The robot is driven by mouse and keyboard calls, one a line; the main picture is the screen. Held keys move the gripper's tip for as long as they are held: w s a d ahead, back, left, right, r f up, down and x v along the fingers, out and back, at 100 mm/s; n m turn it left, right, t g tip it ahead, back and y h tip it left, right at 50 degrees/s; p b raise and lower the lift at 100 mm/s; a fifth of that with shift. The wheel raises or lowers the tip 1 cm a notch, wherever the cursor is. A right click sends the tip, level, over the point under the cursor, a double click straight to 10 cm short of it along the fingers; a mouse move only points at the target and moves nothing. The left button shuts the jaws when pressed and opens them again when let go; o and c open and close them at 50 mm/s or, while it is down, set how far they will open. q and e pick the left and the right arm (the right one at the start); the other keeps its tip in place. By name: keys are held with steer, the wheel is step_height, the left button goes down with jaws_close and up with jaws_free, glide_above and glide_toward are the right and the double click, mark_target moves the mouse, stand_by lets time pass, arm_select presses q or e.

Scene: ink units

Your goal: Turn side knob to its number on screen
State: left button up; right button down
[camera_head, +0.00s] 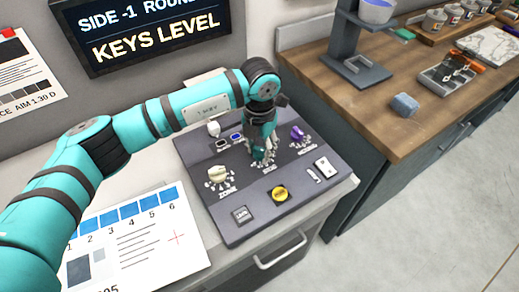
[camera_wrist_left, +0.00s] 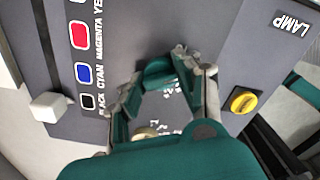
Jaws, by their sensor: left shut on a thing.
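The control panel (camera_head: 222,150) lies on the counter. Its middle knob is the teal side knob (camera_head: 259,155), with a dial scale around it. My left gripper (camera_head: 263,145) reaches down onto this knob and is shut on it. In the left wrist view the teal knob (camera_wrist_left: 159,73) sits between the two fingertips (camera_wrist_left: 160,80); the fingers hide part of its scale. I cannot read where its pointer stands. The wall screen (camera_head: 150,30) shows "SIDE -1" and "KEYS LEVEL"; its right part is cut off. My right gripper is not in view.
A cream knob (camera_head: 218,174) stands left of the gripper and a purple knob (camera_head: 297,133) right of it. A white slider handle (camera_wrist_left: 50,107) stands beside colour buttons. A printed sheet (camera_head: 140,235) lies left of the panel.

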mark_target(260, 149)
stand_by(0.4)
arm_select(q)
steer(key=o, duration=1.2)
steer(key=shift+c, duration=0.2)
step_height(260, 149, up, 12)
